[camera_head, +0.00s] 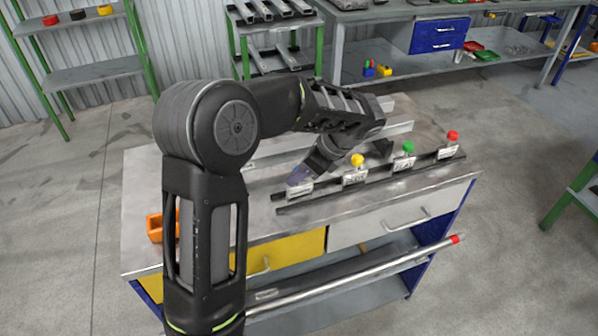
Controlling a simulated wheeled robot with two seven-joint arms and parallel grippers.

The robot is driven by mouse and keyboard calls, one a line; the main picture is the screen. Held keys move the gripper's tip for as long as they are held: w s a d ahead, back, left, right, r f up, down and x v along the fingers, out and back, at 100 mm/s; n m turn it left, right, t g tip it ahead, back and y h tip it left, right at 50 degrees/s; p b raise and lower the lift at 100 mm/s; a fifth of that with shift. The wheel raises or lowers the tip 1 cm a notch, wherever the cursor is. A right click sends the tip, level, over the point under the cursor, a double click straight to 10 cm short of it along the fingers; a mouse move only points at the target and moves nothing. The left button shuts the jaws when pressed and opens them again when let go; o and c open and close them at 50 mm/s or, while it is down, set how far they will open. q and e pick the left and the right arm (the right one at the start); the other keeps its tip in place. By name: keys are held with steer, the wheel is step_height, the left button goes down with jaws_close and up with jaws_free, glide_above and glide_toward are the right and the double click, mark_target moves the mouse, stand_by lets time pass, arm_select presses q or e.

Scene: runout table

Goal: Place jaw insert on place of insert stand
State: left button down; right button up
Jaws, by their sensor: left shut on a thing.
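My left arm reaches across the table from the left, and its gripper (304,174) points down at the left end of the insert stand (377,180). The insert is just above or touching the stand's leftmost labelled place (299,189); I cannot tell which. The stand is a dark rail with white labels and yellow (357,160), green (408,147) and red (453,136) topped pieces along it. My right gripper is not in view.
The grey table (140,190) has a light metal bar (398,128) behind the stand and an orange part (154,228) at left. A red-tipped pipe (360,275) runs along the table's front. My arm hides the table's middle. Racks stand behind.

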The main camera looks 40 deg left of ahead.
arm_select(q)
steer(key=c, duration=1.1)
jaws_free()
steer(key=shift+f, duration=0.1)
steer(key=shift+w+d+r, duration=0.1)
steer(key=shift+d+r, duration=0.15)
steer(key=shift+r, duration=0.25)
steer(key=shift+p+v, duration=2.95)
steer(key=shift+v, duration=2.6)
